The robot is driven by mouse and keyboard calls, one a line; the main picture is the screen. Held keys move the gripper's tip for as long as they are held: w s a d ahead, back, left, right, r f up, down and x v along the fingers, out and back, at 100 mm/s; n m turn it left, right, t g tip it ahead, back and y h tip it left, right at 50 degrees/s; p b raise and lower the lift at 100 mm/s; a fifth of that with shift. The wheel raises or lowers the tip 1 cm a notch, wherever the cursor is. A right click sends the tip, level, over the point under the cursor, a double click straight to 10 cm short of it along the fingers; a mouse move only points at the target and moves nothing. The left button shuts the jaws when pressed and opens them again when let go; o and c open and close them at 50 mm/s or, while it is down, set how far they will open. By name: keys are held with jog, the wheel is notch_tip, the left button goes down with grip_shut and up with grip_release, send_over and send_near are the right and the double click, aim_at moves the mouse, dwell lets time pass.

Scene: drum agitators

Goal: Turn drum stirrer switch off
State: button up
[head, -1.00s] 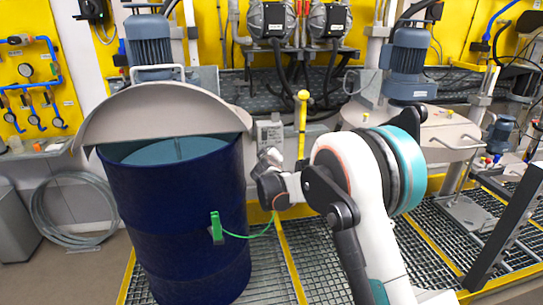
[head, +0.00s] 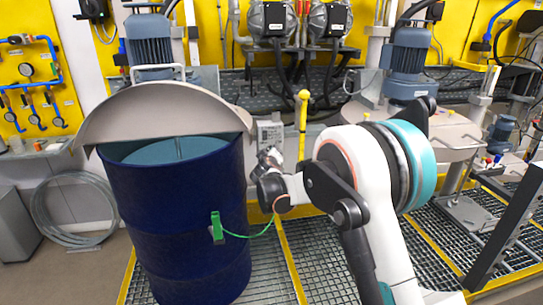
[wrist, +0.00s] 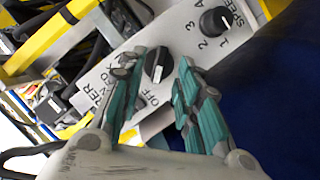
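The stirrer control box (wrist: 180,45) is a light grey panel in the wrist view, tilted in the picture. It carries a black rotary switch (wrist: 159,65) with a white pointer line and the word OFF printed near it. My gripper (wrist: 157,72) is open, with its teal fingers on either side of the switch in the picture. I cannot tell whether they touch it. In the head view the control box (head: 270,133) shows just behind my gripper. The blue drum (head: 178,215) with its raised grey lid stands left of my gripper.
A second black knob (wrist: 214,21) marked SPEED with numbers sits further along the panel. A yellow post (head: 302,125) stands right of the box. A green clamp with a cable (head: 216,226) hangs on the drum. Metal grating lies below.

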jog(key=v, duration=1)
jog(key=shift+s, duration=0.1)
